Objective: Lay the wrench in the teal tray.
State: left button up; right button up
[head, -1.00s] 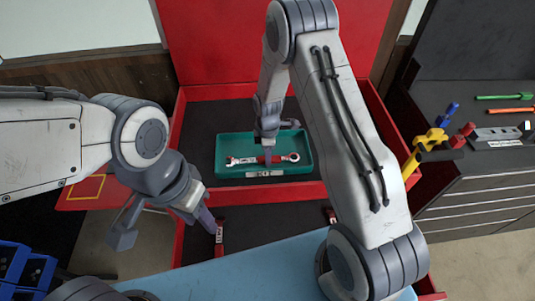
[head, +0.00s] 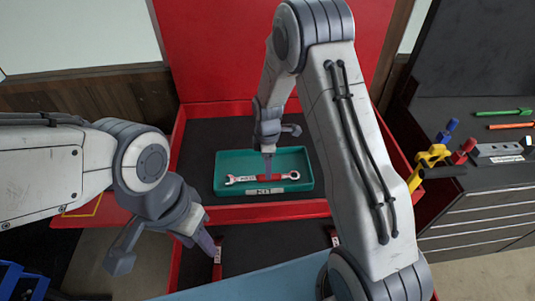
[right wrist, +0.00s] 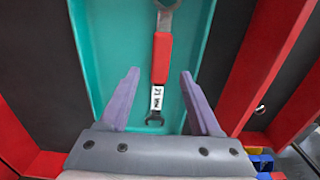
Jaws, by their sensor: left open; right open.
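The wrench (head: 250,179), with a red grip and a white size label, lies inside the teal tray (head: 228,158). It runs left to right in the head view, its ring end at the right. My right gripper (head: 267,176) is open over the wrench. In the right wrist view, the fingers of my right gripper (right wrist: 160,75) are spread on either side of the wrench (right wrist: 161,58), with gaps on both sides. The tray (right wrist: 100,60) shows beneath. My left gripper (head: 211,247) is open and empty, at the lower left of the tray.
The tray stands on the dark floor of a red cart (head: 330,125) with raised walls. A lower dark compartment (head: 270,245) holds red-marked items. A blue surface (head: 260,280) lies in front. Tools and clamps (head: 432,155) lie on the bench at right. Blue bins (head: 20,285) stand lower left.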

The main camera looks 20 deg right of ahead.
jog(key=s+a+r+m+b, duration=0.1)
jog(key=s+a+r, duration=0.1)
jog(key=r, duration=0.4)
jog(key=s+a+r+b, duration=0.1)
jog(key=s+a+r, duration=0.15)
jog(key=r, duration=0.35)
jog(key=s+a+r+m, duration=0.1)
jog(key=s+a+m, duration=0.1)
jog(key=s, duration=0.6)
jog(key=s+a+r+m, duration=0.2)
jog(key=s+m, duration=0.1)
jog(key=s, duration=0.5)
jog(key=s+a+r+m+y, duration=0.1)
jog(key=s+a+r+m, duration=0.1)
jog(key=s, duration=0.6)
jog(key=shift+a+r+m, duration=0.15)
jog(key=shift+r+m, duration=0.1)
jog(key=shift+m, duration=0.05)
